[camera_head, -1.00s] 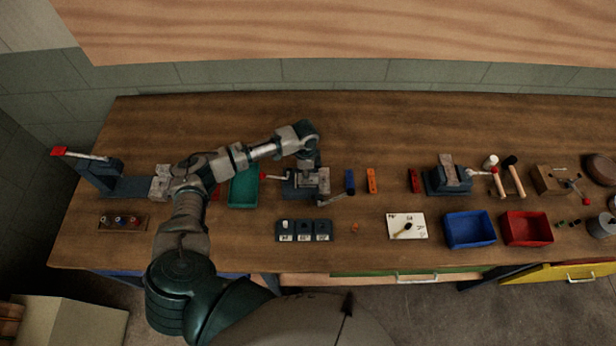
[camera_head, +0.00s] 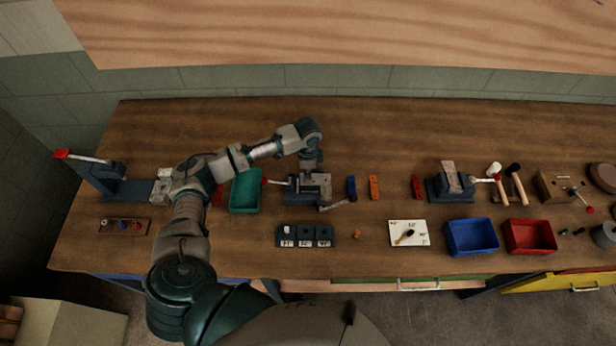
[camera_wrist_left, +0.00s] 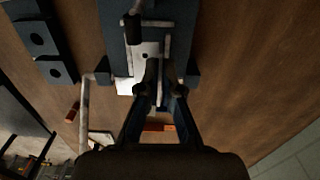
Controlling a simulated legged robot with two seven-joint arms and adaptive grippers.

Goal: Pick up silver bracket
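The silver bracket (camera_wrist_left: 147,52) appears as a pale plate with a dark hole in the left wrist view, lying in the dark blue clamp fixture (camera_wrist_left: 178,18). In the head view the fixture (camera_head: 291,192) stands on the bench below my left gripper (camera_head: 311,168), with silver metal (camera_head: 319,183) on it. In the left wrist view my left gripper (camera_wrist_left: 161,68) has its two fingertips close together over the near end of the bracket, with a narrow gap. I cannot tell whether they touch or grip it. My right gripper is not in view.
A green tray (camera_head: 245,207) is left of the fixture; a blue block (camera_head: 351,187) and orange block (camera_head: 374,187) are right of it. A dark three-slot block (camera_head: 304,245) is in front. A blue bin (camera_head: 472,251) and red bin (camera_head: 529,251) stand farther right. The bench behind is clear.

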